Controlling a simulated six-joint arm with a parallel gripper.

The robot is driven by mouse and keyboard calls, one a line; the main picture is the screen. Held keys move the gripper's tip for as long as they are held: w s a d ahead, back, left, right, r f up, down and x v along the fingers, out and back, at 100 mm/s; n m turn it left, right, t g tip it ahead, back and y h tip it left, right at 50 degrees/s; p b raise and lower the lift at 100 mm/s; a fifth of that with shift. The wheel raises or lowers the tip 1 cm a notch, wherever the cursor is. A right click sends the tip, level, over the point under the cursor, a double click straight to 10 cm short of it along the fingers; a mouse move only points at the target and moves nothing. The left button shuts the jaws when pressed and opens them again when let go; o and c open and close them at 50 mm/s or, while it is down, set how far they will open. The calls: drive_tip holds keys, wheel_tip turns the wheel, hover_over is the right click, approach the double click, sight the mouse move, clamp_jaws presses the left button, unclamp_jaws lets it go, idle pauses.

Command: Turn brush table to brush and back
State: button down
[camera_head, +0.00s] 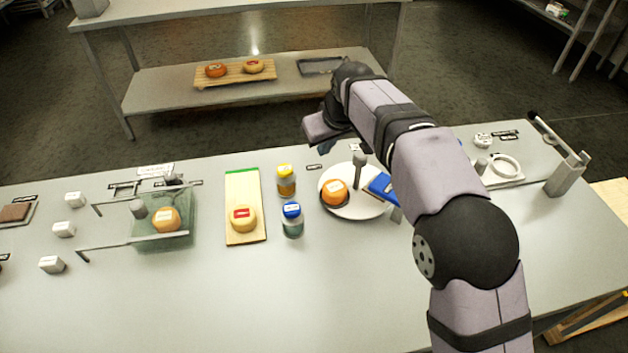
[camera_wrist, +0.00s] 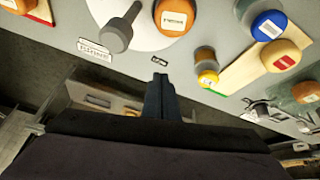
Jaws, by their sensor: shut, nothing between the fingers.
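The brush table is a round white disc (camera_head: 350,208) on the bench, right of centre in the head view; its edge also shows in the wrist view (camera_wrist: 148,38). An orange cheese wheel (camera_head: 334,191) with a pale label sits on its left part. A grey upright knob (camera_head: 359,160) stands at its far side and shows in the wrist view (camera_wrist: 118,36). A blue block (camera_head: 381,186), perhaps the brush, is at its right, partly hidden by my arm. My gripper (camera_wrist: 160,92) is shut and empty, beyond the disc near the bench's far edge, apart from the knob.
Left of the disc stand an amber jar (camera_head: 286,182), a blue-lidded jar (camera_head: 292,222) and a board (camera_head: 245,180) with a yellow cheese. A greenish tank (camera_head: 150,238) with rails is further left. The bench front is clear.

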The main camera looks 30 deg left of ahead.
drive_tip(key=s+n+g, duration=0.1)
drive_tip(key=s+g, duration=0.1)
drive_tip(key=s, duration=0.2)
drive_tip(key=shift+h, duration=0.4)
drive_tip(key=x, duration=0.3)
drive_tip(key=p+x, duration=0.1)
drive_tip(key=x, duration=0.2)
drive_tip(key=p+x, duration=0.1)
drive_tip(key=x, duration=0.2)
drive_tip(key=shift+a, duration=0.35)
drive_tip(key=shift+s+d, duration=0.25)
drive_tip(key=shift+d, duration=0.35)
drive_tip(key=shift+s+d, duration=0.25)
drive_tip(key=shift+d, duration=0.4)
drive_tip(key=shift+s+d, duration=0.25)
drive_tip(key=shift+d, duration=0.35)
